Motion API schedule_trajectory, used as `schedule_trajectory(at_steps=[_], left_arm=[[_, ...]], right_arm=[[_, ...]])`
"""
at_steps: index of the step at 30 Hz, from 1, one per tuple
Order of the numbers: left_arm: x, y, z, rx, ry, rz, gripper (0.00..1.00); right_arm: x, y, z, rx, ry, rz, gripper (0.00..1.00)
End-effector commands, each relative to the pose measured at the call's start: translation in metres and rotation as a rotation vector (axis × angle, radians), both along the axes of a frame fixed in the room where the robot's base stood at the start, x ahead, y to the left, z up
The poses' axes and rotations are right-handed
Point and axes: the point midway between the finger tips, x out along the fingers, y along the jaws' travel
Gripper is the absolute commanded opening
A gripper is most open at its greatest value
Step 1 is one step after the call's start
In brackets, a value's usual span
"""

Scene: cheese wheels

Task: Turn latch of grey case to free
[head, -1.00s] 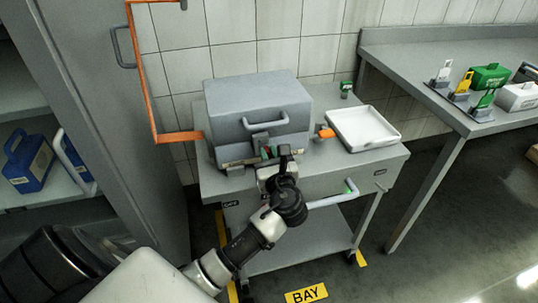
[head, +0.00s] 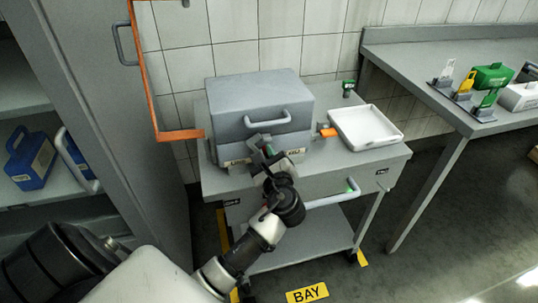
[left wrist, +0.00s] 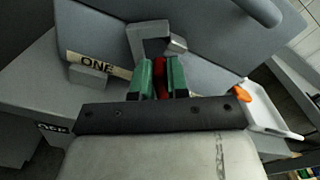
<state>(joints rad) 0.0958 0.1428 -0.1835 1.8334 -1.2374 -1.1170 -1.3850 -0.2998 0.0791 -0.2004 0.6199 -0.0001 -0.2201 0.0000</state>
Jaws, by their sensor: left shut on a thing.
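The grey case (head: 235,95) stands closed on the trolley, with a handle (head: 268,119) on its front. My left gripper (head: 262,150) is at the middle of the case's front, below the handle, and hides much of the latch. In the left wrist view the green fingertips (left wrist: 163,78) are shut on the red latch part (left wrist: 160,67). A grey bracket (left wrist: 150,38) shows just beyond the fingers. The gripper is tilted to the case front. How far the latch is turned cannot be seen clearly. My right gripper is not in view.
A white tray (head: 368,128) sits right of the case on the trolley, with an orange part (head: 328,132) between them. An orange frame (head: 140,75) stands at left, near a shelf with blue cases. A bench (head: 440,50) is at right.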

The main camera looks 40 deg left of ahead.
Motion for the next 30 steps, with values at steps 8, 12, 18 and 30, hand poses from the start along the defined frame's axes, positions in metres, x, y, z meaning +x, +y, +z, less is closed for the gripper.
schedule_trajectory(at_steps=[8,12,18,30], left_arm=[[-0.003,0.002,-0.007,-0.172,-0.2,0.002,0.0],[-0.005,0.003,-0.009,-0.258,-0.302,0.001,0.0],[-0.006,0.005,-0.013,-0.381,-0.445,0.002,0.0],[-0.007,0.006,-0.017,-0.582,-0.68,0.002,0.0]], right_arm=[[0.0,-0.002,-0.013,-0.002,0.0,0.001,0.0],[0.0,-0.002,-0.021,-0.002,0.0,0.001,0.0],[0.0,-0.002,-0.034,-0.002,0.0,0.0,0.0],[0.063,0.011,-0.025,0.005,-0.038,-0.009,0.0]])
